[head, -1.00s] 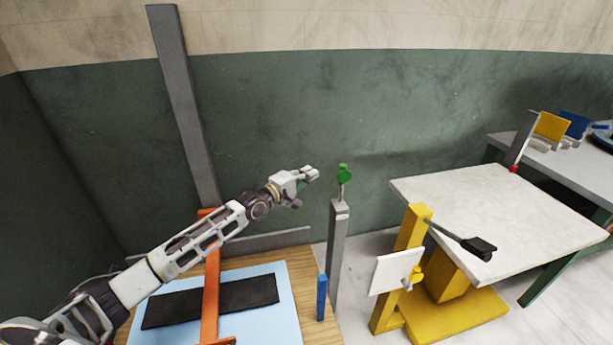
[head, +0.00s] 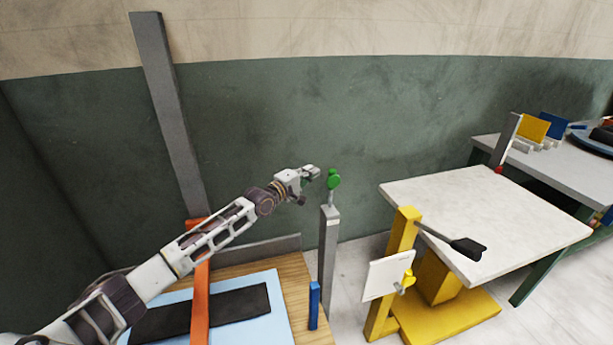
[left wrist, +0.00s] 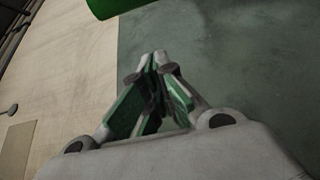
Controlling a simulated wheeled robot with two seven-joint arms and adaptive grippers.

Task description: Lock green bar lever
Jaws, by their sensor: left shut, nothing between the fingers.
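The green lever handle (head: 333,179) sits on a thin metal stem at the top of a grey upright post (head: 329,255), right of centre in the head view. My left gripper (head: 314,172) is just left of the handle, at about its height, shut and empty. I cannot tell whether it touches the handle. In the left wrist view the shut fingers (left wrist: 155,75) point forward, and a green rounded part (left wrist: 115,6), likely the handle, shows at the top edge, apart from the fingertips. My right gripper is not in view.
An orange frame (head: 200,300) and tall grey bar (head: 168,110) stand left, over a blue sheet (head: 262,318) with a black pad (head: 240,302). A short blue post (head: 314,305) is near the grey post. A yellow press (head: 405,235) and pale table (head: 490,215) stand right.

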